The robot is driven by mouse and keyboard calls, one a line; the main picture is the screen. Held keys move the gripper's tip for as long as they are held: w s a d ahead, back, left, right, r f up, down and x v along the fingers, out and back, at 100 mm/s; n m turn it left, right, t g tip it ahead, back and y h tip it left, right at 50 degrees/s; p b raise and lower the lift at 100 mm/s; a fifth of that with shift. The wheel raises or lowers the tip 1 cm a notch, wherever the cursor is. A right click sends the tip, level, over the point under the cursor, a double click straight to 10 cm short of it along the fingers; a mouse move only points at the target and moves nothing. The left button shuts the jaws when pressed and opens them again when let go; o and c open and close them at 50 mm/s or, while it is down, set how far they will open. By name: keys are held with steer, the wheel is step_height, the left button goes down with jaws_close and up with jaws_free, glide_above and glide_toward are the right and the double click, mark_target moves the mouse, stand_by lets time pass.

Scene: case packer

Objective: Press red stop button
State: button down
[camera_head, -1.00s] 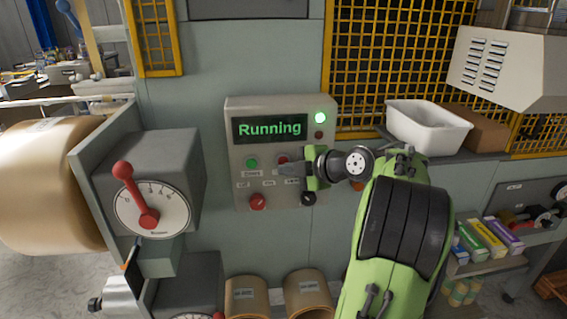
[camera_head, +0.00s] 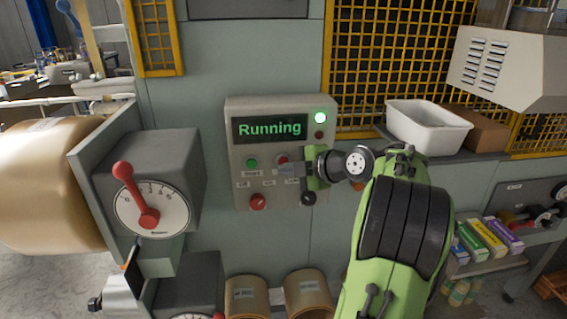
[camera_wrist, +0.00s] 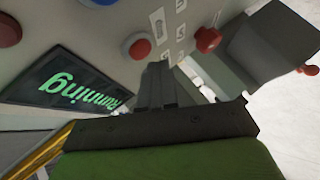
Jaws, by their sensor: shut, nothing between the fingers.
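The red stop button (camera_head: 283,159) is on the grey control panel (camera_head: 238,181), right of the green button (camera_head: 252,163). A red button, seemingly the same one, shows in the wrist view (camera_wrist: 140,47). My gripper (camera_head: 285,170) is shut and empty, in front of the panel at the button row. In the wrist view its fingertips (camera_wrist: 157,66) are just below and right of the red button. I cannot tell whether they touch the panel. The display (camera_head: 270,128) reads "Running", and the green lamp (camera_head: 320,117) is lit.
A red knob (camera_head: 258,202) and a black knob (camera_head: 308,199) sit low on the panel. A grey dial box with a red lever (camera_head: 135,195) juts out at left. A white bin (camera_head: 428,128) stands on a shelf at right.

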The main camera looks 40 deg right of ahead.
stand_by(0.4)
steer(key=shift+w+d, duration=0.25)
steer(key=shift+w, duration=0.15)
steer(key=shift+w+d, duration=0.25)
steer(key=shift+w, duration=0.05)
stand_by(0.6)
steer(key=shift+s+a+b, duration=0.5)
steer(key=shift+s+b, duration=0.2)
steer(key=shift+b, duration=0.1)
